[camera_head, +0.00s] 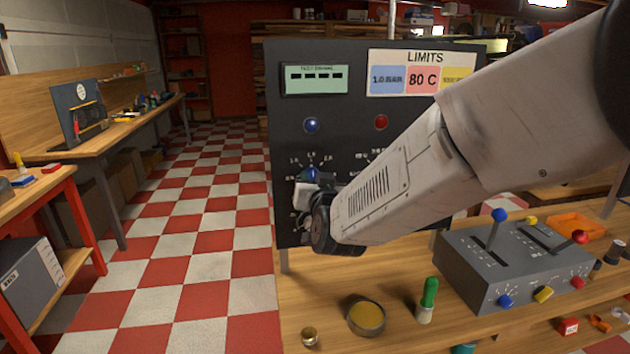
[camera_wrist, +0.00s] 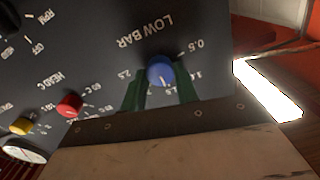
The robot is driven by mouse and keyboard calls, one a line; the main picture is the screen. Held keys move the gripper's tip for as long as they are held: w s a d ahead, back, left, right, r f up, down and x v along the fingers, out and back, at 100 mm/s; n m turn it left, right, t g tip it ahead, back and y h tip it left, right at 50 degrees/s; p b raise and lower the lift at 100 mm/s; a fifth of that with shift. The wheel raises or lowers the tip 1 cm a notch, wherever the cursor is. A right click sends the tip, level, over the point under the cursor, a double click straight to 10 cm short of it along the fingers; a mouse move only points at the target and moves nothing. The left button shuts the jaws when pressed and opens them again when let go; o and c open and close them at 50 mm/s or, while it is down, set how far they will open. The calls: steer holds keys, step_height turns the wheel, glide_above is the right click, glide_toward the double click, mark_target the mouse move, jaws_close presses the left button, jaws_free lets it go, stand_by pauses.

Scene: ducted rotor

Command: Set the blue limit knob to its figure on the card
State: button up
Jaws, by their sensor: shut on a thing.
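The blue limit knob (camera_wrist: 160,70) sits on the dark panel under upside-down "LOW BAR" lettering in the wrist view. My gripper (camera_wrist: 159,86) has its green fingers closed on either side of the knob. A pale mark shows on the knob's lower part; which figure it meets is unclear. Figures 0.5 and about 2.5 show around it, others partly covered by the fingers. In the head view the knob (camera_head: 309,173) is mostly behind my gripper (camera_head: 308,187). The LIMITS card (camera_head: 422,75) at the panel's top right has a blue field reading 1.0 BAR.
A red knob (camera_wrist: 70,105) and a yellow knob (camera_wrist: 22,125) are beside it on the panel. On the bench are a grey lever box (camera_head: 515,262), a green-handled tool (camera_head: 427,300) and a round tin (camera_head: 366,317). The checkered floor at left is clear.

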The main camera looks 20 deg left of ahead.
steer(key=shift+n, duration=0.3)
steer(key=n, duration=0.4)
steer(key=shift+n, duration=2.5)
steer(key=o, duration=1)
steer(key=v, duration=0.8)
steer(key=shift+w, duration=0.1)
